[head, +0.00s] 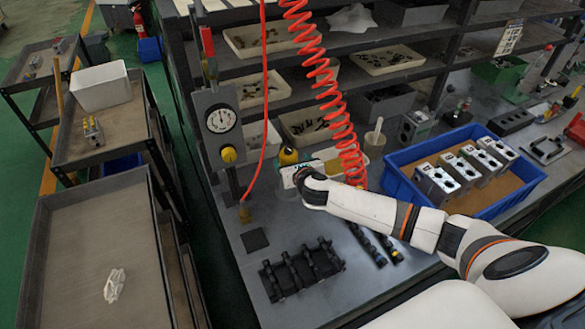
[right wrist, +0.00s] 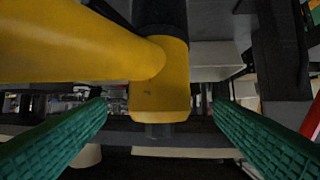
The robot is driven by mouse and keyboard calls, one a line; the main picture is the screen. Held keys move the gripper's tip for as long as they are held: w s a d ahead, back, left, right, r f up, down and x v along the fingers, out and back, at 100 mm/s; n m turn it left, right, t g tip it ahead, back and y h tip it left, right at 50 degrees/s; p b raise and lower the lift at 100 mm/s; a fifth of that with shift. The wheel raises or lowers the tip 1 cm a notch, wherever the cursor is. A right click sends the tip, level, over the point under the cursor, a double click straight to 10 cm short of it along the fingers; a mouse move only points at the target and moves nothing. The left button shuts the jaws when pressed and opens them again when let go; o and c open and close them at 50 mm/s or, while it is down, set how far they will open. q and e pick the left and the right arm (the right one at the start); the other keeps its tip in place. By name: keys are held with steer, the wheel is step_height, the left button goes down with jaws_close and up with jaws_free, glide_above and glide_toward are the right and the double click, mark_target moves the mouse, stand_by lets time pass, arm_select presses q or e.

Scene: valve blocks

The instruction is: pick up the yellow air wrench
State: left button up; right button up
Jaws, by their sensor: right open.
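The yellow air wrench (head: 288,156) shows in the head view as a small yellow and dark shape just beyond my right gripper (head: 293,175), partly hidden by it. In the right wrist view the wrench (right wrist: 160,85) fills the upper middle, with a thick yellow part running to the left and a dark part above. My right gripper (right wrist: 160,115) is open, with one green finger pad on each side below the wrench. The wrench's lower end lies between the pads in the picture, with gaps on both sides. My left gripper is not in view.
A red coiled hose (head: 330,95) hangs beside my right gripper. A gauge box (head: 217,125) stands to the left. Shelves are behind.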

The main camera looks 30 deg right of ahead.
steer(key=shift+p+x, duration=0.3)
steer(key=shift+x, duration=2)
steer(key=shift+s, duration=0.1)
steer(key=shift+c, duration=0.9)
steer(key=c, duration=1.2)
steer(key=shift+w+r, duration=0.2)
steer(key=shift+r, duration=0.05)
